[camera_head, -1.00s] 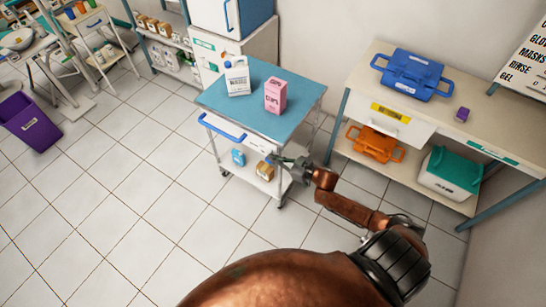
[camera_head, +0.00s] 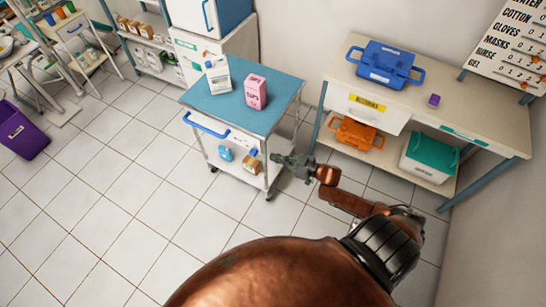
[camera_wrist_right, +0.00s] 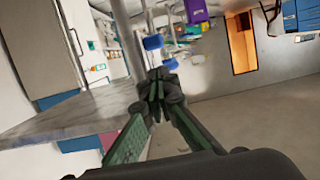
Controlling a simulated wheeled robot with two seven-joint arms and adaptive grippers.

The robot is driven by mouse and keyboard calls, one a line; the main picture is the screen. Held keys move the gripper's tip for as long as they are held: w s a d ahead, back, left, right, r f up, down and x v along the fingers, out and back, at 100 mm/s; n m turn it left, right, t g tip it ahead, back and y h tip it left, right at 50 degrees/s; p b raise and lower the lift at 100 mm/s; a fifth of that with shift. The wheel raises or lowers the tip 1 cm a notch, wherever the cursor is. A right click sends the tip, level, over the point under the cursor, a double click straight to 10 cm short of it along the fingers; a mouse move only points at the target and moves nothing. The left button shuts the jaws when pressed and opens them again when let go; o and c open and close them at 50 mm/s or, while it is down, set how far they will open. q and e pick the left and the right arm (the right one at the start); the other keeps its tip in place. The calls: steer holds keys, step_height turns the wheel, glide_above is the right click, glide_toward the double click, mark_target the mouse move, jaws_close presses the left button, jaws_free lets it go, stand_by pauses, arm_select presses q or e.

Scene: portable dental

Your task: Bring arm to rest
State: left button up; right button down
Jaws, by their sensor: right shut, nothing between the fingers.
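My right arm reaches forward from the lower right in the head view. Its gripper (camera_head: 280,159) is at the right side of the blue-topped cart (camera_head: 233,105), near the lower shelf. The gripper is shut and empty. In the right wrist view its green fingers (camera_wrist_right: 155,95) meet at the tips, with a grey shelf surface close on the left. Whether the gripper touches the cart cannot be told. My left gripper is not in view.
A desk (camera_head: 455,101) with a blue case (camera_head: 383,64) stands at the right; an orange case (camera_head: 354,133) and a green-lidded bin (camera_head: 430,157) sit below.

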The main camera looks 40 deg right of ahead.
stand_by(0.5)
steer(key=s+d+f+m+g+h, duration=0.1)
steer(key=s+d+f+g+h, duration=0.1)
steer(key=s+f, duration=0.55)
steer(key=s+d+f+m+g+h, duration=0.15)
steer(key=s+f, duration=0.35)
steer(key=f, duration=0.6)
steer(key=s+d+f+m+g+h, duration=0.1)
steer(key=s+d+f+g+h, duration=0.15)
steer(key=s+f, duration=0.55)
steer(key=s+a+f+g, duration=0.2)
steer(key=s+a+f, duration=0.2)
steer(key=s, duration=0.7)
steer(key=s+a+f+g, duration=0.2)
steer(key=s+a+f, duration=0.3)
steer(key=s+f, duration=0.3)
steer(key=s+a+f+g, duration=0.3)
steer(key=s+a+f, duration=0.2)
steer(key=s, duration=0.9)
steer(key=shift+a+f, duration=0.15)
steer(key=shift+f, duration=0.25)
